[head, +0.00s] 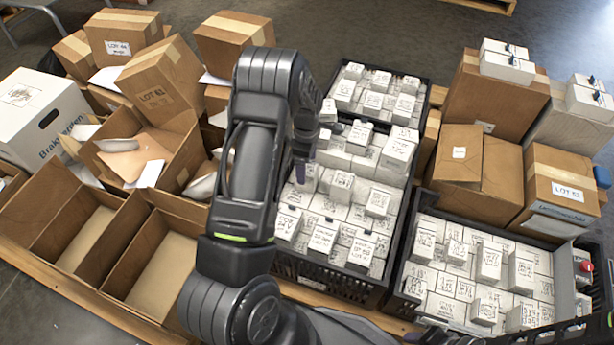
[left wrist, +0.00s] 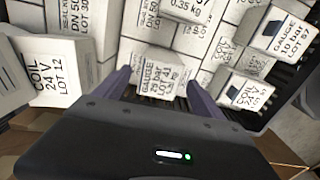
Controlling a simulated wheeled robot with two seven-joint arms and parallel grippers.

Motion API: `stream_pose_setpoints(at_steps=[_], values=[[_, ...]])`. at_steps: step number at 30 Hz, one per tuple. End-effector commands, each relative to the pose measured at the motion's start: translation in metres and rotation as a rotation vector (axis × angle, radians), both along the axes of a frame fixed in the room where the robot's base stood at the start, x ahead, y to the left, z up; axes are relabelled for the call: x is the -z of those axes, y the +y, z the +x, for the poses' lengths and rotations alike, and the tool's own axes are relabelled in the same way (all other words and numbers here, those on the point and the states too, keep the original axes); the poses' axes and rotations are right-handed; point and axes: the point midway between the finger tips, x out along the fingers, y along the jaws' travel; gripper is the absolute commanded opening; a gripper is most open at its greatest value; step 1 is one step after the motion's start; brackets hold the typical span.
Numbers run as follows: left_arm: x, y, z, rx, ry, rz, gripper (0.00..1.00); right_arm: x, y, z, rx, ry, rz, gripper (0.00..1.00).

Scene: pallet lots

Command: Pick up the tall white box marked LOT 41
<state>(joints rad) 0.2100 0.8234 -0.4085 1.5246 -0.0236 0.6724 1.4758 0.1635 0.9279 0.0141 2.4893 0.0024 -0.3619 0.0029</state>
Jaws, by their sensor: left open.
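The white box marked LOT 41 (left wrist: 158,76), also reading GAUGE 25 bar, stands among other white boxes in the left wrist view. My left gripper (left wrist: 158,82) is open, with one purple finger on each side of this box. In the head view my left gripper (head: 302,160) points down over the middle black crate (head: 318,278). There I cannot pick out the LOT 41 box for certain. My right gripper is not in view.
White boxes stand close around it, including a LOT 12 coil box (left wrist: 45,70) at left and a LOT 97 gauge box (left wrist: 282,35) at right. Another crate (head: 395,300) of white boxes lies to the right. Cardboard boxes (head: 490,95) and open cartons (head: 150,265) flank the crates.

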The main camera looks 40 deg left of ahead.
Motion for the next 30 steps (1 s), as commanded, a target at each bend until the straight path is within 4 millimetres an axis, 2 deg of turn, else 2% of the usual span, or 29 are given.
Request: stream_pose_setpoints(at_steps=[12, 30], values=[[0.050, 0.000, 0.001, -0.001, 0.002, -0.001, 0.80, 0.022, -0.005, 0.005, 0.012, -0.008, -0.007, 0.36], [0.052, 0.000, 0.001, 0.000, 0.000, 0.000, 0.80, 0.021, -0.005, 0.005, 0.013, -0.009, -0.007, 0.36]])
